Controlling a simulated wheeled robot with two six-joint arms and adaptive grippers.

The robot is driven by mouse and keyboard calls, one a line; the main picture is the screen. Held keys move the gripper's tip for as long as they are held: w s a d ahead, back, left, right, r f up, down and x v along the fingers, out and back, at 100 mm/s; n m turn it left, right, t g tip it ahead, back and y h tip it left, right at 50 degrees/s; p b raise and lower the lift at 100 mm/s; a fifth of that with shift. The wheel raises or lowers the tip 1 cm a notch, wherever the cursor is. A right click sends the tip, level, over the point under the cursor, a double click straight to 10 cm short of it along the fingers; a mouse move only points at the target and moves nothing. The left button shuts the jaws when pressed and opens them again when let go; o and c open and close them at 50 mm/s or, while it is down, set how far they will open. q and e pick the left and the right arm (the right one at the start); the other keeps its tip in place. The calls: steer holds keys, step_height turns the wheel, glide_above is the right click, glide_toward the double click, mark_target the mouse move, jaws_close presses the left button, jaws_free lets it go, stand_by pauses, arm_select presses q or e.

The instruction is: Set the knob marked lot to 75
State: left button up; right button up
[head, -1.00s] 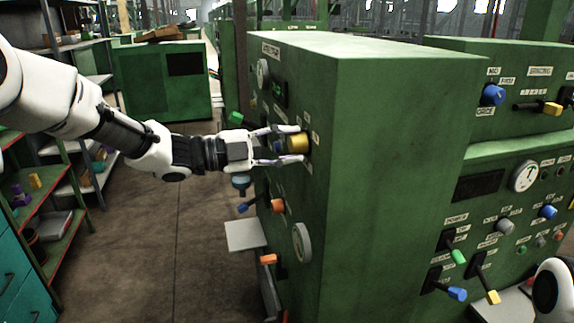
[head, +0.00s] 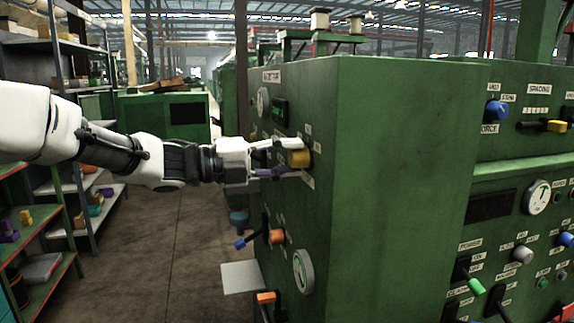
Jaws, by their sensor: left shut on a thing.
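A yellow knob (head: 299,158) sits on the narrow left face of the green machine (head: 400,160). My left gripper (head: 292,157) reaches in from the left and is shut on this knob, one finger above it and one below. Small white labels (head: 308,130) surround the knob, but their words and numbers are too small to read, so I cannot tell its setting. A small dark display (head: 280,110) with green marks is above the knob. My right gripper is not in view.
On the same face are a round gauge (head: 263,102), an orange knob (head: 277,237), a blue-tipped lever (head: 240,244) and a grey wheel (head: 303,271). The front panel at right holds more knobs and levers. Shelves (head: 60,200) stand at left; the floor (head: 170,260) between is clear.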

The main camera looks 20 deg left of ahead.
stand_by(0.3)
arm_select(q)
steer(key=o, duration=1.1)
steer(key=shift+o, duration=0.2)
steer(key=v, duration=0.7)
steer(key=shift+s, duration=0.15)
steer(key=shift+a, duration=0.1)
